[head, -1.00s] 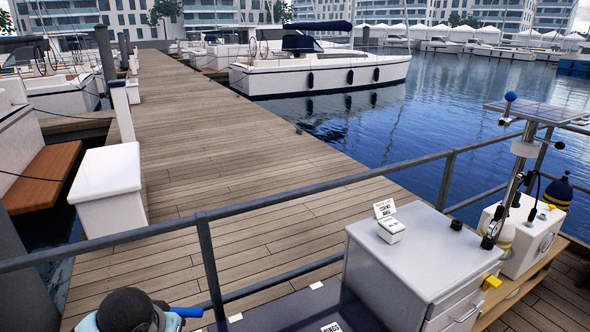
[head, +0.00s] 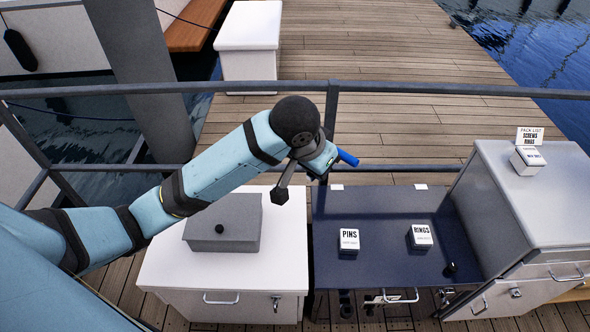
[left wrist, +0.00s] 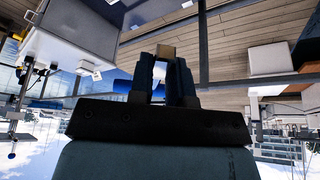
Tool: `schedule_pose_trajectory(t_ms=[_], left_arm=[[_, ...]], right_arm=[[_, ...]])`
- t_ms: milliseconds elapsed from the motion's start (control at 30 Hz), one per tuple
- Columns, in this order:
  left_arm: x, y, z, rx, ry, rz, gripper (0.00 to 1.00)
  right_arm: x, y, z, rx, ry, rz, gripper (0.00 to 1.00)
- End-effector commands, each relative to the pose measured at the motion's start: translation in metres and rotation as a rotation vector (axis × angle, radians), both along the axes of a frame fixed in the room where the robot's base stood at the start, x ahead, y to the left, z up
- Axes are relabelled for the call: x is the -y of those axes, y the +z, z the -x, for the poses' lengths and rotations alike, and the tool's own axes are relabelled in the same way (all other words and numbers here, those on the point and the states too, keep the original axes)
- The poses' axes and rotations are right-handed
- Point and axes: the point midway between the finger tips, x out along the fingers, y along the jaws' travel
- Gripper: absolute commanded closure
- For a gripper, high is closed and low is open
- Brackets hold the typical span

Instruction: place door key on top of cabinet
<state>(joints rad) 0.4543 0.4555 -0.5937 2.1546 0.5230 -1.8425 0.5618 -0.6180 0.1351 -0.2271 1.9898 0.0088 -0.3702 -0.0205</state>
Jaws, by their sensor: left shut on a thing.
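My left gripper (head: 335,160) is at the end of the blue arm, above the dark bench by the rail. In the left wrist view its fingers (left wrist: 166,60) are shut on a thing. A blue piece (head: 348,158) sticks out at the gripper, and a tan block (left wrist: 166,51) shows between the fingertips; I cannot make out a key shape. A white cabinet (head: 160,265) with a grey lidded box (head: 222,243) on top stands left of the bench. A grey cabinet (head: 500,210) stands at the right. My right gripper is not in view.
The dark bench (head: 375,265) carries a PINS box (head: 348,242), a RINGS box (head: 422,236) and a black knob (head: 450,268). A small box (head: 528,160) with a list card stands on the grey cabinet's top, which has free room. A metal rail (head: 420,89) runs behind.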

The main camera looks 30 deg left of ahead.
Motion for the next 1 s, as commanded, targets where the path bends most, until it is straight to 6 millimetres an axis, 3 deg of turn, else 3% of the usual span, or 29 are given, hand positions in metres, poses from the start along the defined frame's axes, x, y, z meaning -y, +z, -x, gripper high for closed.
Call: schedule_pose_trajectory(t_ms=[100, 333, 500, 667, 767, 1000], left_arm=[[0.029, 0.024, -0.01, 0.006, -0.117, 0.002, 1.0], [0.076, 0.06, -0.024, 0.004, -0.315, 0.001, 1.0], [0.096, 0.075, -0.03, 0.002, -0.404, 0.0, 1.0], [0.104, 0.08, -0.032, 0.001, -0.436, -0.001, 1.0], [0.104, 0.08, -0.032, 0.0, -0.439, -0.001, 1.0], [0.104, 0.08, -0.032, 0.001, -0.438, -0.001, 1.0]], right_arm=[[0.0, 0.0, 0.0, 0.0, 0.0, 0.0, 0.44], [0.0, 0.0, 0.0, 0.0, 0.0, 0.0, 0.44], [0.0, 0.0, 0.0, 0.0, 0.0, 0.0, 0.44], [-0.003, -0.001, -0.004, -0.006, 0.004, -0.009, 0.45], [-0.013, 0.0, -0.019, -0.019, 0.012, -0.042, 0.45], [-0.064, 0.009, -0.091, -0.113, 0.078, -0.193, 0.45]])
